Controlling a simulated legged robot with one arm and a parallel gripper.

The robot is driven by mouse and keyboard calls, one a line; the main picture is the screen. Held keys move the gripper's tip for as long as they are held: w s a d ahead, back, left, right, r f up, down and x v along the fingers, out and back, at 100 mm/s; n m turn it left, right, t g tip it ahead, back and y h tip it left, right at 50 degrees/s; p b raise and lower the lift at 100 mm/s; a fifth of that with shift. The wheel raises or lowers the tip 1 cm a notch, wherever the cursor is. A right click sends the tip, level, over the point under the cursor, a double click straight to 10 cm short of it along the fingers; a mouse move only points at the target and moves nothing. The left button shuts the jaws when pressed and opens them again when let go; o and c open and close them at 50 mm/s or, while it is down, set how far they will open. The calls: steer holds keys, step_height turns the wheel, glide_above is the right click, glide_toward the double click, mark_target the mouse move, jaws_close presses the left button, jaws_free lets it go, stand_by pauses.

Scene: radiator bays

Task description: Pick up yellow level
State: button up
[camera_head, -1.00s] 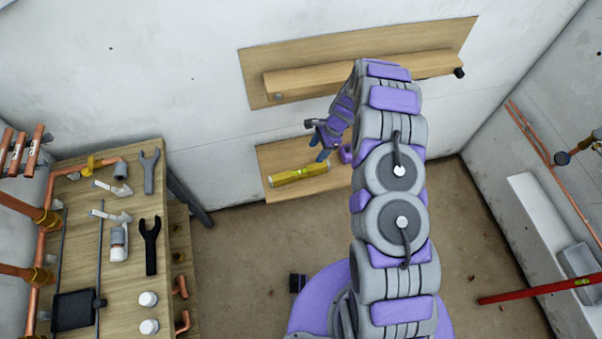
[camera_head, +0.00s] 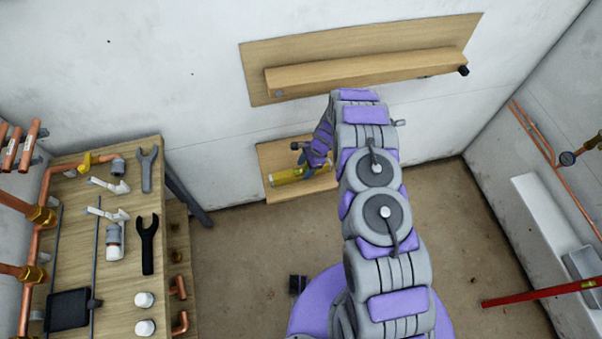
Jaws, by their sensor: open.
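The yellow level (camera_head: 285,178) lies on the lower wooden shelf (camera_head: 268,157) against the back wall. Its left end shows clearly, and its right part is partly covered by my gripper. My gripper (camera_head: 304,166) is over the right part of the level, with its blue fingers pointing down toward it. The fingers are open. I cannot tell whether they touch the level. My purple and grey arm hides the right part of the shelf.
A wooden shelf (camera_head: 375,70) is fixed on the wall above. A workbench (camera_head: 128,185) with wrenches, pipe fittings and a black tray (camera_head: 68,309) stands at left. A red level (camera_head: 540,292) lies at right. The brown floor (camera_head: 460,240) between is mostly clear.

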mark_target(301, 169)
steer(key=x, duration=0.1)
steer(key=b+x, duration=0.1)
steer(key=x, duration=0.3)
steer(key=shift+w+a+r, duration=0.1)
steer(key=shift+w+a, duration=0.2)
steer(key=shift+r, duration=0.1)
jaws_close()
